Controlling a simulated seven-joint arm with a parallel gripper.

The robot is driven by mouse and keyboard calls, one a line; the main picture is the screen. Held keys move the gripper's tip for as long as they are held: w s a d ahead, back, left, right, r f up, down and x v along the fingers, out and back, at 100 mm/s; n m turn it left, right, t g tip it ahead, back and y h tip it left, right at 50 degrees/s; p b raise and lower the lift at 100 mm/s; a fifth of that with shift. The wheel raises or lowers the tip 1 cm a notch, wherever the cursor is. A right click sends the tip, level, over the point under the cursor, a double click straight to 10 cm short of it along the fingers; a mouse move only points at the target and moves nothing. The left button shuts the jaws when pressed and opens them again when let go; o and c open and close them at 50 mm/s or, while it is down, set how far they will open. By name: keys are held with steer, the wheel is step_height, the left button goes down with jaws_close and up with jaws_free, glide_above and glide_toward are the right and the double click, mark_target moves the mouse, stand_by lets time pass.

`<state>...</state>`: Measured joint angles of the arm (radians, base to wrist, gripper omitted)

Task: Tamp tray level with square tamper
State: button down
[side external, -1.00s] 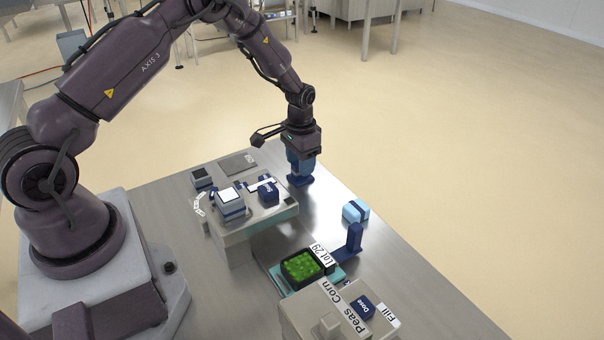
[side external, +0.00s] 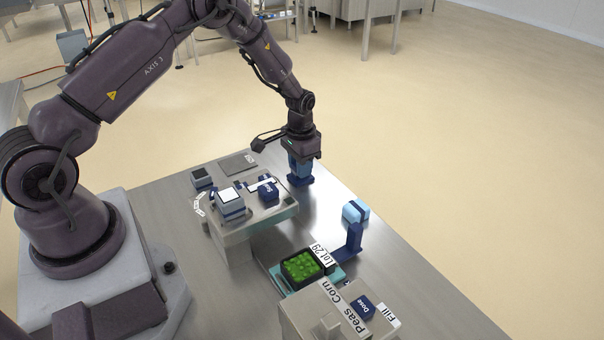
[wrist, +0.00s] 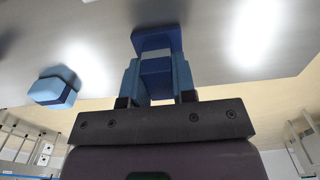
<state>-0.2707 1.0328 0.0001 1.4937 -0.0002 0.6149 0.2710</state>
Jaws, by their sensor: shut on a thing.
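My gripper (side external: 301,172) is shut on a blue tamper with a flat square dark-blue foot (side external: 301,181), upright at the table's far edge, behind the sealer block. In the wrist view the tamper's foot (wrist: 158,39) shows beyond my gripper's light-blue fingers (wrist: 157,80). I cannot tell whether the foot touches the table. The black tray (side external: 322,270) holds green peas and sits on a teal holder near the "Lot 29" label. The peas' surface looks bumpy; I cannot tell how level it is.
A navy upright post (side external: 354,240) stands beside the tray. The sealer block (side external: 235,235) and the Peas/Corn dispenser (side external: 310,318) flank it.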

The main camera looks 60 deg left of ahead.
steer(key=shift+r, duration=4.45)
